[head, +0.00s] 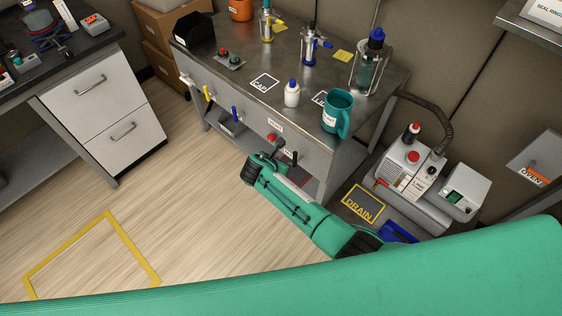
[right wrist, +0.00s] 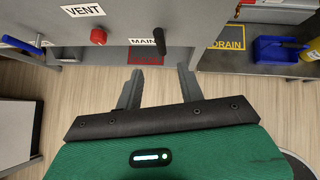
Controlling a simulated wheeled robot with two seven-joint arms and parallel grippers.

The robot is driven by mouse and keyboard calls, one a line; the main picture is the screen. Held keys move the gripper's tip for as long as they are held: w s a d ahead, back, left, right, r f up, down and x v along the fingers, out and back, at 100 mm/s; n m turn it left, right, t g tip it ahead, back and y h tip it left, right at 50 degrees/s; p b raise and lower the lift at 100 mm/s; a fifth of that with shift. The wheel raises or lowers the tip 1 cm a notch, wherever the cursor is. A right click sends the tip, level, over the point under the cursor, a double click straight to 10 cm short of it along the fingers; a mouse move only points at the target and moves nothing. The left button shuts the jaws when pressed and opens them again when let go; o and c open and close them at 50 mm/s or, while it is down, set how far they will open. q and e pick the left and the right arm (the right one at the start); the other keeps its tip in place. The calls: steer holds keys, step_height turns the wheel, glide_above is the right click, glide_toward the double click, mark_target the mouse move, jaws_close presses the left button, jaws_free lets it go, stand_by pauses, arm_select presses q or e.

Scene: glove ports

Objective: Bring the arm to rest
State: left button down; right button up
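My right gripper (head: 268,156) is in front of the steel bench's front panel, low and near the VENT and MAIN labels. In the right wrist view the right gripper (right wrist: 160,74) shows two grey fingers spread apart with nothing between them. Beyond the fingers are a black lever (right wrist: 160,45) at the MAIN label and a red knob (right wrist: 98,36) at the VENT label. I cannot tell whether the fingers touch the panel. My left gripper is not in view.
The steel bench (head: 230,55) holds bottles, a teal mug (head: 337,112) and a white bottle (head: 292,93). A pump (head: 410,170) stands right of it near the DRAIN mat (head: 362,204). A drawer cabinet (head: 105,110) stands left. The wooden floor (head: 180,210) between is clear.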

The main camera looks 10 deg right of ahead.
stand_by(0.5)
steer(key=s+d+f+m+g+y, duration=0.1)
steer(key=s+d+f+m, duration=0.15)
steer(key=s+f, duration=0.5)
steer(key=s+d+f+m+g+y, duration=0.2)
steer(key=s+f+m, duration=0.2)
steer(key=s+f, duration=0.4)
steer(key=s+d+f+m+g+y, duration=0.1)
steer(key=s+d+f+m, duration=0.15)
steer(key=s+f, duration=0.5)
steer(key=s+d+f+m, duration=0.3)
steer(key=s+f+m, duration=0.1)
steer(key=s, duration=0.6)
steer(key=s+d+f+m+g+y, duration=0.1)
steer(key=s+d+f+m, duration=0.2)
steer(key=s+m, duration=0.4)
steer(key=s+d+f+m+y, duration=0.1)
steer(key=s+d+f+m, duration=0.2)
steer(key=s, duration=1.1)
step_height(320, 180, down, 2)
steer(key=m, duration=0.2)
steer(key=shift+s+d+f+m+g, duration=0.2)
steer(key=shift+s+d+m+g, duration=0.1)
steer(key=shift+s+d, duration=0.1)
steer(key=shift+s, duration=0.1)
stand_by(0.5)
